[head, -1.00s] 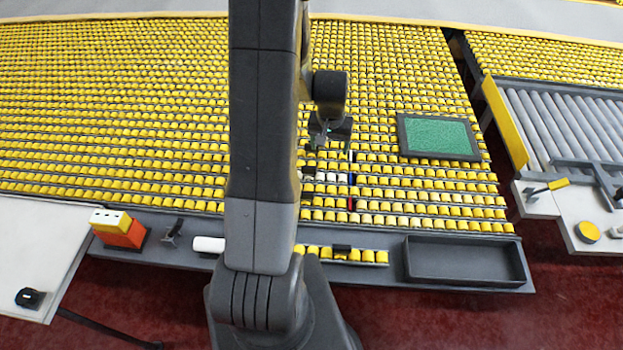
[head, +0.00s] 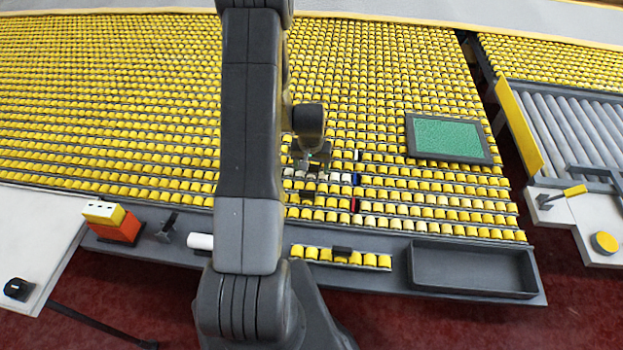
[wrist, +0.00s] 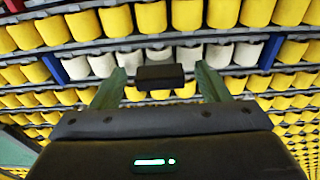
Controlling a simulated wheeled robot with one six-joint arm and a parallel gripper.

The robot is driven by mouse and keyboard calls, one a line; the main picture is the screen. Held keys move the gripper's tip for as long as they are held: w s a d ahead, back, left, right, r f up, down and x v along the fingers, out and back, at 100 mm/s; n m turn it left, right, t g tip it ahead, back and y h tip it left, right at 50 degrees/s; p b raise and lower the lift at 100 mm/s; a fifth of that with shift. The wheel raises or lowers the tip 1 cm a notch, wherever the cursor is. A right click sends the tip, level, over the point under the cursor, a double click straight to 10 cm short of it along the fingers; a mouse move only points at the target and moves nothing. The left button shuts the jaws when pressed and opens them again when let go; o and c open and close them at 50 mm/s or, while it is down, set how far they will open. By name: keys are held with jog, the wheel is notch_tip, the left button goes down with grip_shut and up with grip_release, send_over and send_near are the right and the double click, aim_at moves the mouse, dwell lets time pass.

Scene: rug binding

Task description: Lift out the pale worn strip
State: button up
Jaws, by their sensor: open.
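The pale worn strip (wrist: 103,65) is a row of off-white rollers set among yellow ones. It crosses the upper middle of the wrist view between two blue markers, and partly shows in the head view (head: 335,177), where my arm and gripper cover some of it. A black grip block (wrist: 160,77) sits at the middle of the strip's near side. My gripper (wrist: 162,86) is open, with one greenish finger on each side of this block. The fingers appear apart from it; how far above the strip they are, I cannot tell.
A yellow roller strip with a black block (head: 374,260) lies on the front ledge, beside an empty dark tray (head: 470,291). A green framed panel (head: 408,135) lies on the rollers to the right. A white cylinder (head: 200,241) and an orange-yellow box (head: 115,228) are at front left.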

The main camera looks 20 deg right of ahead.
grip_shut()
dwell(0.3)
